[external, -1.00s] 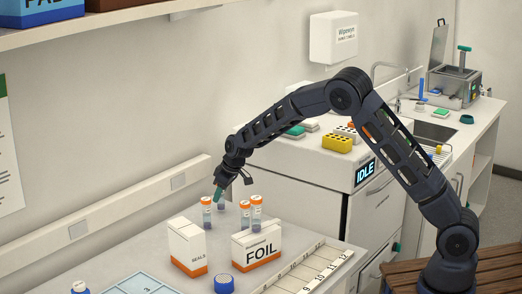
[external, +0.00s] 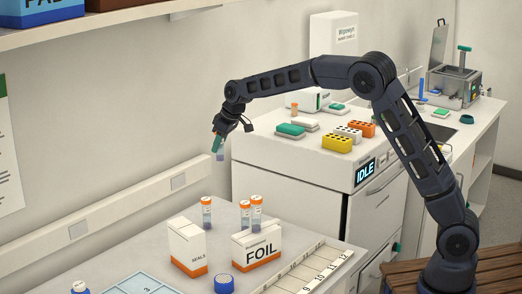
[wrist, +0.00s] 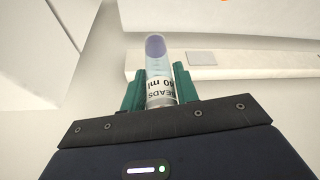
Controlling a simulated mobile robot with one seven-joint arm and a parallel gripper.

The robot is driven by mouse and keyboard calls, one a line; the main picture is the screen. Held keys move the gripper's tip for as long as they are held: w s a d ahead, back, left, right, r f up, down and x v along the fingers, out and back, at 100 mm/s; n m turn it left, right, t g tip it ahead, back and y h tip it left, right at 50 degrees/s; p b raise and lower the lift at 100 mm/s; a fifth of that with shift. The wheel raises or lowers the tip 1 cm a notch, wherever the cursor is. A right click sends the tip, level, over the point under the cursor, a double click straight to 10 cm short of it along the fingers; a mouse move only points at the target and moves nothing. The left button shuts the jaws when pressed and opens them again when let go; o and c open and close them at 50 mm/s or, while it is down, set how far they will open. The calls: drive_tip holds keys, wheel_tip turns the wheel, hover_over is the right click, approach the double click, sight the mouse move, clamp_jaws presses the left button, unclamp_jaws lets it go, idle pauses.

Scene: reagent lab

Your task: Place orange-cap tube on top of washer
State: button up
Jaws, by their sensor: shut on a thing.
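My gripper (external: 219,147) is in the air above the left bench and left of the washer, shut on a tube (external: 220,156). In the wrist view the tube (wrist: 158,72) sits between the green fingers (wrist: 158,90), with a printed label and a purple tip; its cap is hidden. Three similar orange-cap tubes stand upright on the bench: one (external: 206,212) alone and a pair, left (external: 244,216) and right (external: 257,213). The washer (external: 290,178) is the white unit with an IDLE display; its flat top is higher than the bench.
On the washer top are yellow (external: 338,145), white (external: 348,133) and orange (external: 362,128) racks and a green-topped box (external: 290,130). The top's front left area is clear. FOIL (external: 257,247) and SEALS (external: 187,246) boxes stand on the bench.

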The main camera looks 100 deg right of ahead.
drive_tip(key=s+d+r+m, duration=0.2)
drive_tip(key=s+d+r, duration=0.55)
drive_tip(key=s, duration=0.65)
drive_tip(key=s+d+r+m+g+h, duration=0.1)
drive_tip(key=s+d+r, duration=0.3)
drive_tip(key=s+r, duration=0.75)
drive_tip(key=s+d+r+m, duration=0.2)
drive_tip(key=s+d+r, duration=0.45)
drive_tip(key=s, duration=0.95)
drive_tip(key=f, duration=1.2)
drive_tip(key=a+f, duration=0.1)
drive_tip(key=f, duration=0.6)
drive_tip(key=shift+w+f, duration=0.1)
drive_tip(key=shift+w, duration=0.1)
drive_tip(key=shift+f, duration=0.1)
drive_tip(key=o, duration=0.9)
drive_tip(key=shift+o, duration=0.2)
drive_tip(key=v, duration=1.2)
